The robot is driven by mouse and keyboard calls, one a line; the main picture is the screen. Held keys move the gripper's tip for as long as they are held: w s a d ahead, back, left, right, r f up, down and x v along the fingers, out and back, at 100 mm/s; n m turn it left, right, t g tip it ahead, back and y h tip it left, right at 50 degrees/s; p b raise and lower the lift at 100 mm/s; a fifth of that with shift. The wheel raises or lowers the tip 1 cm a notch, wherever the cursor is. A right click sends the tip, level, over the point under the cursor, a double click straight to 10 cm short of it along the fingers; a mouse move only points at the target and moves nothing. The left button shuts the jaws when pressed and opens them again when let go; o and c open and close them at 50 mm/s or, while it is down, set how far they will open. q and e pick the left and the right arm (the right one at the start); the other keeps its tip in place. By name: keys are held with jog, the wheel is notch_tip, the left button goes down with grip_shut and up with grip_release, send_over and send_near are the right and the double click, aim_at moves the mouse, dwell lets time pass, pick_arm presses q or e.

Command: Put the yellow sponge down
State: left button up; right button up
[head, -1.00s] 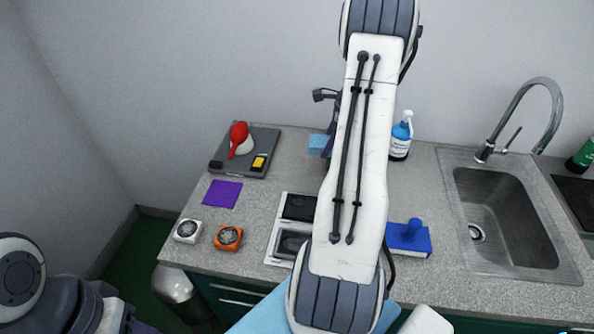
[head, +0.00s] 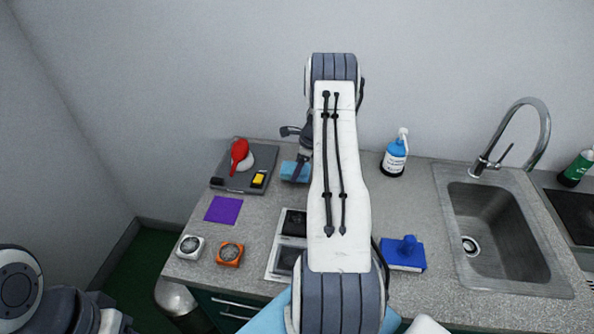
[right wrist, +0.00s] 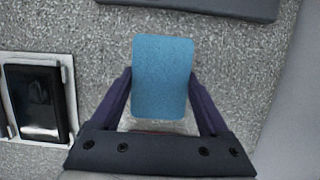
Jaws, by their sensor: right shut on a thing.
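My right gripper (head: 297,158) is shut on a blue, sponge-like block (right wrist: 162,75), gripped between its two dark fingers in the right wrist view. In the head view the block (head: 295,172) shows just left of my right arm, over the back of the counter. I cannot tell whether it touches the counter. No plainly yellow sponge shows; a small yellow and black item (head: 259,179) lies on the grey board (head: 228,184). My left gripper is not in view.
A red and white item (head: 240,155) lies on the board. A purple cloth (head: 223,209), white timer (head: 190,247), orange timer (head: 229,254), blue handled block (head: 403,256), spray bottle (head: 394,157) and sink (head: 500,235) share the counter. Speckled counter (head: 262,215) is bare right of the cloth.

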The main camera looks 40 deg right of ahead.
jog(key=shift+f, duration=0.95)
jog(key=shift+f, duration=0.1)
